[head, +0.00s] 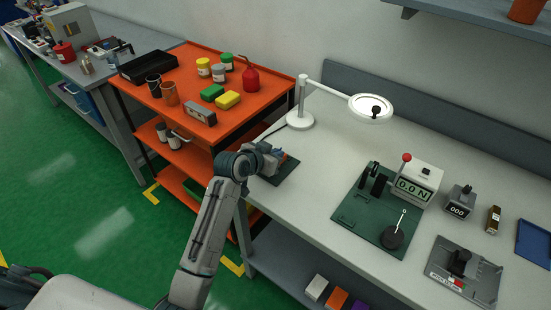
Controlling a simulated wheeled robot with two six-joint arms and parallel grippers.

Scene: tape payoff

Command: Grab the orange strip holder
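My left gripper (279,156) is over a dark mat (284,172) at the left end of the grey workbench (325,155). Its fingers are small and partly hidden by my wrist, so I cannot tell whether they are open or hold something. No strip holder is clearly recognisable. A small brown-orange block (494,219) stands at the right of the bench, and an orange box (336,298) is on the shelf below; I cannot tell whether either is the holder. Anything under my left gripper is hidden. My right gripper is out of view.
A white ring lamp (371,108) stands behind my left gripper. A green plate with a device (372,215), a force gauge box (416,182) and a grey fixture (463,275) occupy the right. An orange cart (245,78) with bottles and boxes stands left.

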